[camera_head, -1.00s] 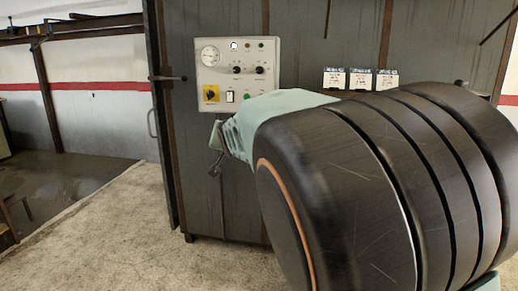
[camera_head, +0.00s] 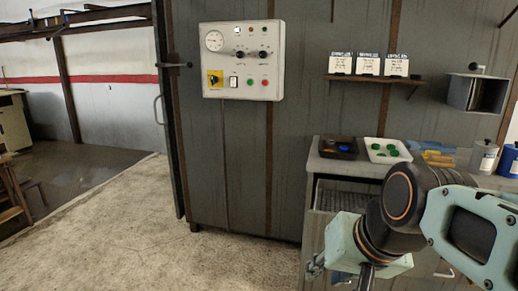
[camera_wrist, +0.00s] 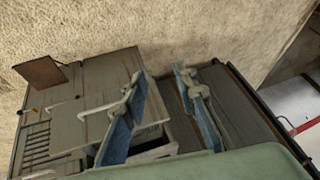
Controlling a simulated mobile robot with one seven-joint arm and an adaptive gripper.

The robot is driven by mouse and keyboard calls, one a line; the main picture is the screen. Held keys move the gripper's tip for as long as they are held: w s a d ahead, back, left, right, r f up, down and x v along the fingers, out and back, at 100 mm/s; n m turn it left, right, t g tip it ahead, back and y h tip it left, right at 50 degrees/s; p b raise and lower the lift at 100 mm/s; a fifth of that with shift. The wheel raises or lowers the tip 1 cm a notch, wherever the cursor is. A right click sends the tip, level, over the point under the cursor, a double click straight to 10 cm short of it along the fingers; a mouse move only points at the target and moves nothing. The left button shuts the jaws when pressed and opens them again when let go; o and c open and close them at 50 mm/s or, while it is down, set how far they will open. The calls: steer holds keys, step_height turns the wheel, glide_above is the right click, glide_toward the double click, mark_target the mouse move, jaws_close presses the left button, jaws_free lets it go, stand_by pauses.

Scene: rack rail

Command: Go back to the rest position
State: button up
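My gripper (camera_wrist: 160,85) shows in the wrist view with two blue-grey fingers spread apart and nothing held between them. In the head view, my gripper (camera_head: 340,272) is at the lower right, low in front of the workbench. It is partly hidden there by my own pale green and black wrist. My arm comes in from the right edge. The wrist view looks down over a grey cabinet and the rough concrete floor. No rest position is marked in view.
A workbench (camera_head: 322,162) carries a black tray (camera_head: 338,152), a white tray (camera_head: 375,147) with green pieces, and blue and white canisters. A shelf (camera_head: 375,79) with three labelled boxes and a control panel (camera_head: 241,60) are on the wall.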

steer(key=s+d+f+n+h, duration=0.1)
steer(key=s+f, duration=0.2)
steer(key=s, duration=0.2)
step_height(320, 180, up, 26)
steer(key=p, duration=2.5)
steer(key=shift+d+f+h, duration=0.15)
steer(key=shift+f+h, duration=0.05)
steer(key=shift+h, duration=0.2)
